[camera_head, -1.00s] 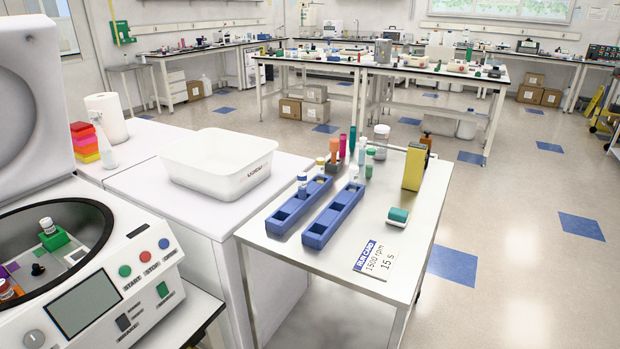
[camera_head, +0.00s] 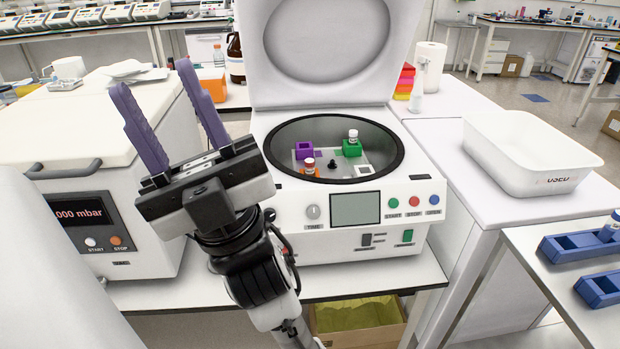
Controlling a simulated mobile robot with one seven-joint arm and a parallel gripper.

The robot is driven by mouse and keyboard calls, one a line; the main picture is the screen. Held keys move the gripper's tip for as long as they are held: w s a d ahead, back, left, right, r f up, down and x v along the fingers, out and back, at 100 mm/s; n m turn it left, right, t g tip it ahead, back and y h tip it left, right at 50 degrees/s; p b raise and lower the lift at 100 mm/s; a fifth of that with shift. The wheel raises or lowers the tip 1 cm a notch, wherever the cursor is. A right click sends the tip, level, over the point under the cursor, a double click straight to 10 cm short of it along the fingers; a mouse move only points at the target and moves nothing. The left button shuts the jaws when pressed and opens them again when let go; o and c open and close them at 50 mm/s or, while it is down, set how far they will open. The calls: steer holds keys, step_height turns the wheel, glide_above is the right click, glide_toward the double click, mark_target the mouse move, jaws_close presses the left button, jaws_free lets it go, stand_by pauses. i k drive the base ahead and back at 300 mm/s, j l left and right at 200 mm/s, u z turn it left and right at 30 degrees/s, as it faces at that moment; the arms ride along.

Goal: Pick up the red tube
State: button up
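A small vial with a red cap (camera_head: 309,163) stands in an orange holder (camera_head: 316,173) inside the open centrifuge (camera_head: 355,190), at the front of its bowl. It is the only red-topped tube in view; its lower part is hidden by the holder. A white-capped vial (camera_head: 353,136) stands in a green holder (camera_head: 351,149) at the back right of the bowl. A purple holder (camera_head: 304,150) at the back left looks empty. My gripper (camera_head: 151,75) points up, left of the centrifuge, with its two purple fingers apart and nothing between them.
The centrifuge lid (camera_head: 330,45) stands raised behind the bowl. A white vacuum unit (camera_head: 120,190) is on the left, behind my gripper. A white tub (camera_head: 520,150) and blue racks (camera_head: 580,243) are on the right. A brown bottle (camera_head: 236,58) stands behind.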

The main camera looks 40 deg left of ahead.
mark_target(309, 163)
steer(key=i+l, duration=0.1)
steer(key=i, duration=0.95)
steer(key=i+u, duration=0.15)
steer(key=u, duration=1.1)
